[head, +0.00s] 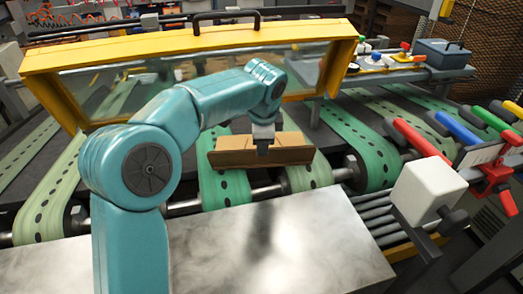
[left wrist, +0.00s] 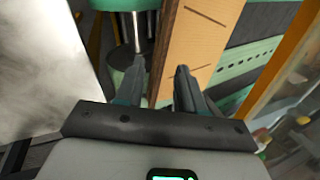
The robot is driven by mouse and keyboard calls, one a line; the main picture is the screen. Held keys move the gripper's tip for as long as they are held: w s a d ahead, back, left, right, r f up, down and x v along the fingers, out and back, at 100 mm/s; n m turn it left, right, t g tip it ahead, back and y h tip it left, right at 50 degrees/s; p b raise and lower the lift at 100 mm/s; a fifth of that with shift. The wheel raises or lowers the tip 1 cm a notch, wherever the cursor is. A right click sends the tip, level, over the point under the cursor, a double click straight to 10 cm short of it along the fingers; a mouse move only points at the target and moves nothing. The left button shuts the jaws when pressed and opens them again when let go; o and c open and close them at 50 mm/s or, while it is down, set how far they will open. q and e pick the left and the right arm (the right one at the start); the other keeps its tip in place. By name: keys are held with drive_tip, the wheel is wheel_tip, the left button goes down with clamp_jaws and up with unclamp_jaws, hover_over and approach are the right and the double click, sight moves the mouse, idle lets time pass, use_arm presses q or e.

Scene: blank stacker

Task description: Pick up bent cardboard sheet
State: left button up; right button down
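The bent cardboard sheet (head: 235,153) is tan-brown and lies across the green belts at the middle of the head view, with a fold along its length. My left gripper (head: 263,148) reaches down to it from above, near its middle. In the left wrist view the sheet (left wrist: 205,35) runs down behind the fingers. My left gripper (left wrist: 160,80) is open there, with one finger to each side of the sheet's dark narrow side. The right finger overlaps its broad face. I cannot tell whether either finger touches it. My right gripper is not in view.
A yellow-framed clear guard (head: 190,42) stands raised behind the sheet. A pale metal plate (head: 310,245) fills the front. Rollers and a white block (head: 425,190) are at the right, with red, blue and green handles (head: 458,127) beyond. A blue-grey toolbox (head: 445,55) sits at the back right.

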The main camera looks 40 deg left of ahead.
sight(262, 164)
use_arm(q)
drive_tip(key=p+x, duration=0.2)
drive_tip(key=x, duration=0.6)
drive_tip(key=shift+w+f, duration=0.1)
drive_tip(key=shift+w, duration=0.1)
drive_tip(key=shift+w+a+f, duration=0.15)
drive_tip(key=shift+f, duration=0.2)
drive_tip(key=shift+d+r, duration=0.15)
drive_tip(key=shift+d, duration=0.05)
clamp_jaws()
drive_tip(key=shift+a, duration=0.15)
